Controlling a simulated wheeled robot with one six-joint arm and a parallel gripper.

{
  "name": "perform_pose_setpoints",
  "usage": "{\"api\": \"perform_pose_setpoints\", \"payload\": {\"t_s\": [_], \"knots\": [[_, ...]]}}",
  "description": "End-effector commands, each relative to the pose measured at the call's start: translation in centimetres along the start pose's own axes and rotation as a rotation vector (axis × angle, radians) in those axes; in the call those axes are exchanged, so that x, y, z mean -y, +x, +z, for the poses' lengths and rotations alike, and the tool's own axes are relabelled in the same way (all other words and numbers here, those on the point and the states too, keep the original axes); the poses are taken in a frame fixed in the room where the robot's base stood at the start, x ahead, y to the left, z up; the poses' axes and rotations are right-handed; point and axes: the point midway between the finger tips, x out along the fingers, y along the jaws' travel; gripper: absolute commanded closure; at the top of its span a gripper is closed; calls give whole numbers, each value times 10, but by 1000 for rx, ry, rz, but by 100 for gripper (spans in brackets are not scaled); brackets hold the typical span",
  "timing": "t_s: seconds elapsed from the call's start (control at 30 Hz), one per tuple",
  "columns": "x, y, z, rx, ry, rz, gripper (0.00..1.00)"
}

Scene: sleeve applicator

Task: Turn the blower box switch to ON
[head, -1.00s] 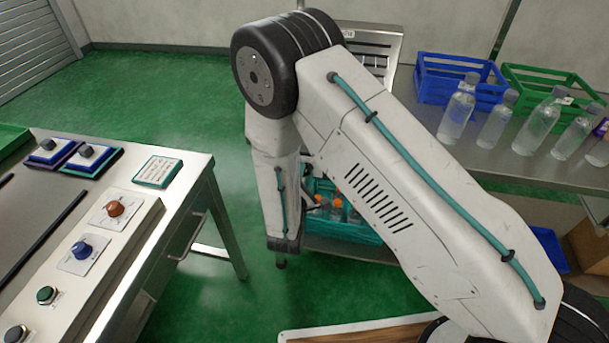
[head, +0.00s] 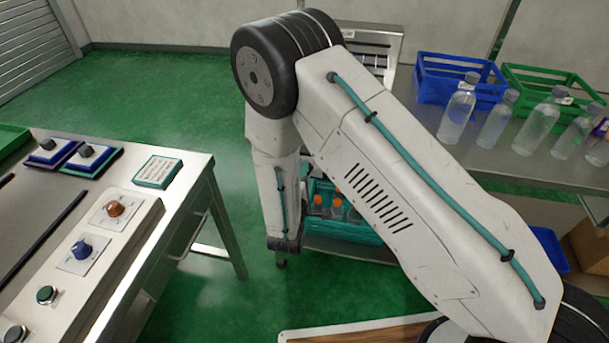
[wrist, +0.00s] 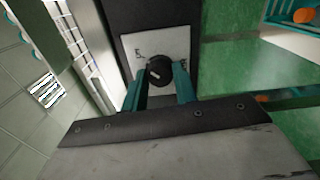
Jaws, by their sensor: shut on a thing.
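In the wrist view a round black switch knob (wrist: 158,71) sits on a white plate (wrist: 136,47) with small dark marks, on the dark face of a box (wrist: 150,15). The knob carries a light pointer mark. My gripper (wrist: 160,88) has its two teal fingers on either side of the knob, shut on it. The marks on the plate are too small to read. In the head view my arm hides the gripper and the switch.
A teal crate (head: 345,228) with orange-capped bottles stands low behind my arm. A control bench (head: 185,190) with knobs is at left. Bottles (head: 457,112) and a blue crate (head: 452,80) stand on the right table.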

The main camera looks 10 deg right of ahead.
Motion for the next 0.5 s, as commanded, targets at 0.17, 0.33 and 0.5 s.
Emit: {"api": "perform_pose_setpoints", "payload": {"t_s": [0.17, 0.33, 0.5], "knots": [[1, 0, 0, 0, 0, -2, 94], [1, 0, 0, 0, 0, -2, 66], [1, 0, 0, 0, 0, -1, 50]]}}
